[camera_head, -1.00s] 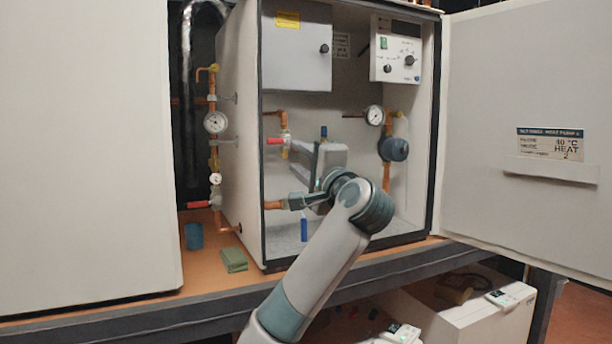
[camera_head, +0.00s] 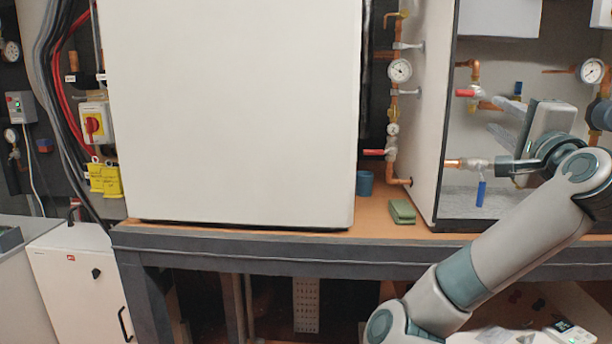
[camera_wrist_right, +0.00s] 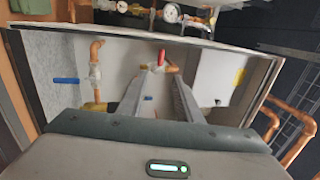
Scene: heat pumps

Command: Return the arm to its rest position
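My right arm comes in from the lower right of the head view. Its gripper (camera_head: 500,118) is at the opening of the grey heat pump cabinet (camera_head: 433,110). In the right wrist view the gripper's two fingers (camera_wrist_right: 160,85) are apart and point at the pipework, with nothing visibly held. A red-handled valve (camera_wrist_right: 161,57) appears between and beyond the fingertips; contact cannot be told. A blue-handled valve (camera_head: 481,190) sits lower in the cabinet, left of my wrist, handle hanging down. My left gripper is not in view.
A closed white cabinet (camera_head: 230,110) stands left on the bench (camera_head: 290,237). A blue cup (camera_head: 365,183) and a green sponge (camera_head: 402,211) lie between the cabinets. Gauges (camera_head: 400,71) and copper pipes line the open cabinet's side. Bare bench front runs along the cabinets.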

